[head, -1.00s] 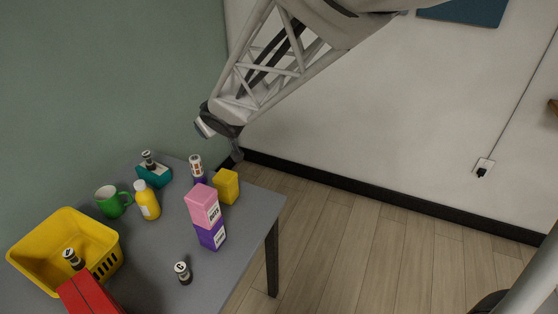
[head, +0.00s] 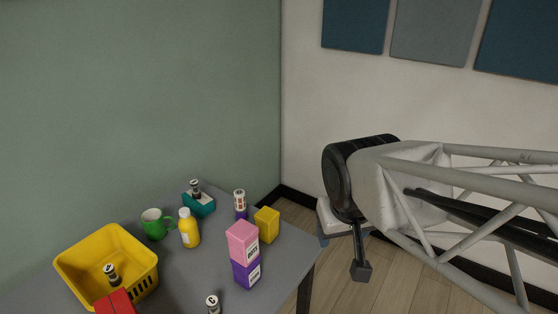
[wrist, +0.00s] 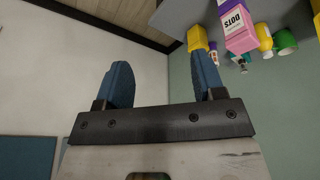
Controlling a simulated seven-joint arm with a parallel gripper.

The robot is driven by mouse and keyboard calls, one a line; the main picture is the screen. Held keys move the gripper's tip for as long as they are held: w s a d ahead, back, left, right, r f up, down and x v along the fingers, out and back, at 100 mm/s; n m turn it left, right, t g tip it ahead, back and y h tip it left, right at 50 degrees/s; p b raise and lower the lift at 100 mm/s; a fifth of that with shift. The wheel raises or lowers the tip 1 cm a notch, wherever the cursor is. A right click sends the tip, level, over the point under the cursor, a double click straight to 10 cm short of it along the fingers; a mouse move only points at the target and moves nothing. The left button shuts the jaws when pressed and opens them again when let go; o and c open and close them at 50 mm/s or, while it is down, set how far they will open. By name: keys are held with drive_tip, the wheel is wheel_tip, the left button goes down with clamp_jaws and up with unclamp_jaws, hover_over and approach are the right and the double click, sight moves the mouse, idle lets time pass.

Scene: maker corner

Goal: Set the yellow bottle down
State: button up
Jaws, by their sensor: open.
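The yellow bottle (head: 190,232) with a pale cap stands upright on the grey table (head: 195,280), right of the green mug (head: 154,224). A yellow shape that looks like the bottle (wrist: 264,38) also shows in the wrist view, partly cut off. My gripper (wrist: 163,82) is open, with its two blue fingers apart and nothing between them. In the head view it is up and to the right, well away from the bottle and beyond the table's right edge; its fingers are mostly hidden there.
A pink box (head: 242,240) sits on a purple box (head: 246,272), with a yellow block (head: 267,224) beside them. A teal box (head: 199,205) bears a small jar. A yellow basket (head: 143,286) and a red object (head: 115,303) stand at left.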

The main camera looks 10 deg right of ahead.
drive_tip(key=shift+g+y, duration=0.3)
drive_tip(key=shift+g, duration=0.2)
drive_tip(key=shift+s+a+f, duration=0.1)
drive_tip(key=shift+s, duration=0.95)
drive_tip(key=shift+s+a+f, duration=0.1)
drive_tip(key=shift+s, duration=0.95)
